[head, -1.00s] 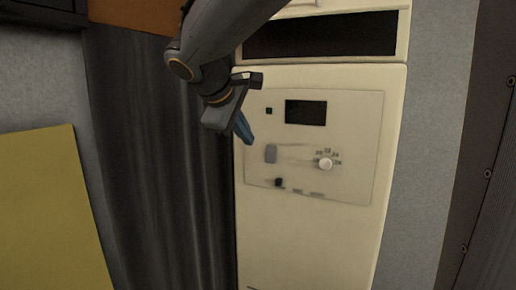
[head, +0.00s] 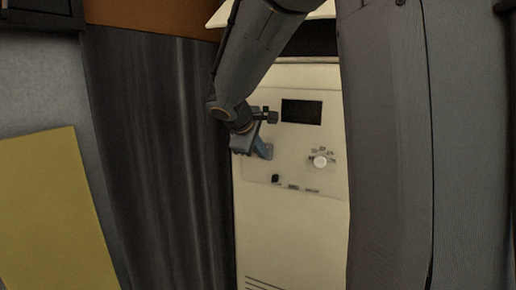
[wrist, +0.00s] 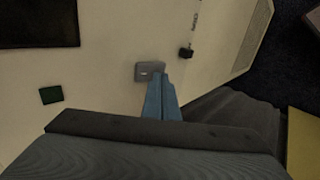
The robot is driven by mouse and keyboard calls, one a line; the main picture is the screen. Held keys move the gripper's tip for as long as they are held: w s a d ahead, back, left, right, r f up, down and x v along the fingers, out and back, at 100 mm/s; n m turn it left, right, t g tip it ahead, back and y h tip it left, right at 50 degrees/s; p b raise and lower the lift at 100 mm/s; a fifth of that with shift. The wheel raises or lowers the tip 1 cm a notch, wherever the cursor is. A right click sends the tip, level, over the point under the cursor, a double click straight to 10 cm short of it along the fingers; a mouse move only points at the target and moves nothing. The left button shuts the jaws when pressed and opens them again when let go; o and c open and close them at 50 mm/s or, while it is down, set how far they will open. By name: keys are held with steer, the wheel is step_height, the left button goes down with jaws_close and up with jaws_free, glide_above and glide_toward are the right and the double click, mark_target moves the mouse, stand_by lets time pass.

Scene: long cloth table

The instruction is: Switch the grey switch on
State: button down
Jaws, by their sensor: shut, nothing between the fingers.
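The grey switch (wrist: 150,70) is a small rounded grey block on the cream panel, just beyond my fingertips in the wrist view. In the head view the grey switch (head: 269,151) is partly hidden by my fingers. My gripper (wrist: 159,80) has its blue fingers together with nothing between them. Their tips overlap the switch's lower right edge in the wrist view; I cannot tell whether they touch it. In the head view my gripper (head: 263,150) is at the panel's left side, pointing at the switch.
The panel has a dark screen (head: 301,112), a white dial (head: 320,161) and a small black knob (head: 275,178). A dark green square button (wrist: 51,95) shows in the wrist view. A large grey upright surface (head: 385,150) covers the right side of the head view.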

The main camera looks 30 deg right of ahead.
steer(key=shift+d, duration=0.1)
stand_by(0.3)
steer(key=shift+w+d+f+b, duration=0.1)
steer(key=shift+w+f+b, duration=0.1)
steer(key=shift+b, duration=0.2)
steer(key=shift+r, duration=0.1)
steer(key=shift+r+p, duration=0.55)
steer(key=shift+r, duration=0.25)
